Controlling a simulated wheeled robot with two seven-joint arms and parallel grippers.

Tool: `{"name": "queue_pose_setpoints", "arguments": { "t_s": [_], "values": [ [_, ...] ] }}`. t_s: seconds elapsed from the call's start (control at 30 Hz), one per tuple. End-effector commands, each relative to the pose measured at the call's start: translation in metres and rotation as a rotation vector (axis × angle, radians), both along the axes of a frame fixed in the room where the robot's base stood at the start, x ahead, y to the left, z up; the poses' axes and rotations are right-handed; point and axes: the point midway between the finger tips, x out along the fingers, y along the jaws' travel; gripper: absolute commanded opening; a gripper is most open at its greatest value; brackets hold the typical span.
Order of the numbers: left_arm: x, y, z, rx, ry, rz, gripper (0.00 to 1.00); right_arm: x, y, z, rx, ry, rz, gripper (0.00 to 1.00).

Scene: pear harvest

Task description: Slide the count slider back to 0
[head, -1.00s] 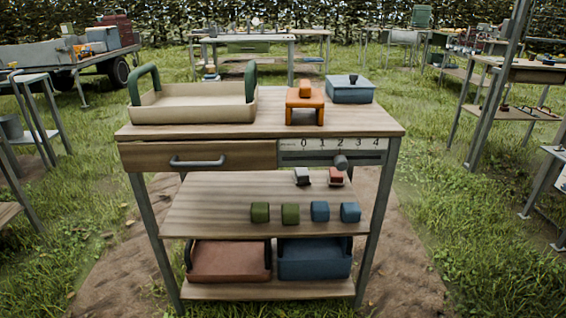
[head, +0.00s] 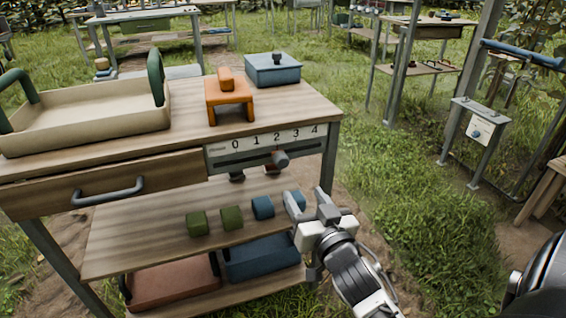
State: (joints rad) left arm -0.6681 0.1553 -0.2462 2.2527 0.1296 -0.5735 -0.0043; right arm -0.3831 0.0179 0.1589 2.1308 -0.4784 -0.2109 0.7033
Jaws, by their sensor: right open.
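My left gripper is not in view.
A drawer with a grey handle (head: 108,190) is left of the scale. A cream tray (head: 90,128), an orange stand (head: 229,98) and a blue lidded box (head: 273,70) sit on top. Green blocks (head: 232,218) stand on the shelf below.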

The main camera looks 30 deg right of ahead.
Motion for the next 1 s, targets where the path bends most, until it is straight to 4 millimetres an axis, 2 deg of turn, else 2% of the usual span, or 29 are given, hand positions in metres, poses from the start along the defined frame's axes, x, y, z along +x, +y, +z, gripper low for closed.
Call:
{"name": "queue_pose_setpoints", "arguments": {
  "t_s": [0.3,0.5,0.7,1.0],
  "values": [
    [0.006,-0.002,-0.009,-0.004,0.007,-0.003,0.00,0.069,-0.016,0.000,-0.004,0.000,0.002,0.54],
    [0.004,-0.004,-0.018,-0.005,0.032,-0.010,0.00,0.106,-0.025,0.000,-0.003,0.001,0.001,0.54],
    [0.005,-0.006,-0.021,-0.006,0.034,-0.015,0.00,0.126,-0.029,-0.001,-0.002,0.003,0.001,0.54],
    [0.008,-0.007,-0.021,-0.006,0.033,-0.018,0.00,0.130,-0.031,-0.001,-0.001,0.004,0.002,0.54]
  ]
}}
